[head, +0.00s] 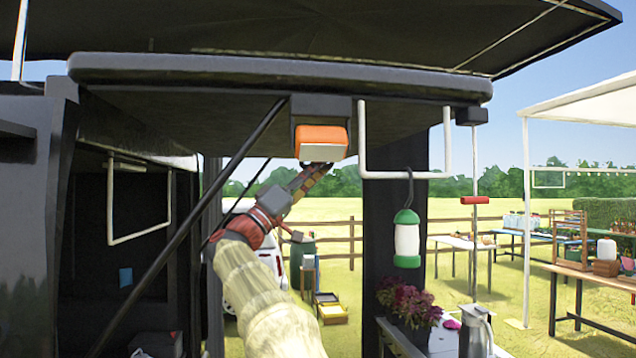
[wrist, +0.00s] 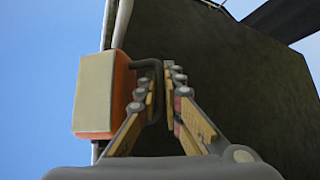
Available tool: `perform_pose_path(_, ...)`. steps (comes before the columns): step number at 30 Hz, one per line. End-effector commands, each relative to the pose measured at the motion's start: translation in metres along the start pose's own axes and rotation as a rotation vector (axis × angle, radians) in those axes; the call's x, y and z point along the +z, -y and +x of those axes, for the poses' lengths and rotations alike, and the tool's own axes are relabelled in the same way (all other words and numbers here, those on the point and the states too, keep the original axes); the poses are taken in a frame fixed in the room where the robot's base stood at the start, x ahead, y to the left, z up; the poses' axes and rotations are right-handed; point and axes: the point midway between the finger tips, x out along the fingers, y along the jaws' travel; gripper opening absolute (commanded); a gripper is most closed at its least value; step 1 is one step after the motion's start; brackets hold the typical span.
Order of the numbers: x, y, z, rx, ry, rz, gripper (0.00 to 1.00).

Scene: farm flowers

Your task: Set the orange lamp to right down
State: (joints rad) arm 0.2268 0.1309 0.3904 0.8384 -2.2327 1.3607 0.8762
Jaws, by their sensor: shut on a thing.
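The orange lamp (head: 320,138) is a box with an orange top and a pale lower face, high under the dark overhead panel in the head view. In the wrist view the lamp (wrist: 95,95) fills the left side, its pale face toward the camera. My gripper (wrist: 160,90) is shut on the lamp's dark bent hook, beside the lamp body. In the head view my gripper (head: 316,172) reaches up to just below the lamp, its fingertips partly hidden. I cannot tell whether the hook touches a rail.
A white rail (head: 405,175) hangs from the panel to the right, with a green-and-white lantern (head: 407,240) on it. Purple flowers (head: 410,300) and a metal jug (head: 478,330) stand on the counter below. A dark diagonal strut (head: 185,240) runs left of my arm.

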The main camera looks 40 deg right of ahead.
Motion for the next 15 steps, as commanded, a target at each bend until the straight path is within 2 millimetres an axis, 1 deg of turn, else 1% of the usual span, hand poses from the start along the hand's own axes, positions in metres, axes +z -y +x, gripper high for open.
perform_pose_path(3,-0.0024,0.0035,0.0019,0.037,-0.002,0.036,0.0)
perform_pose_path(15,-0.007,0.0018,0.0067,0.094,-0.003,0.095,0.0)
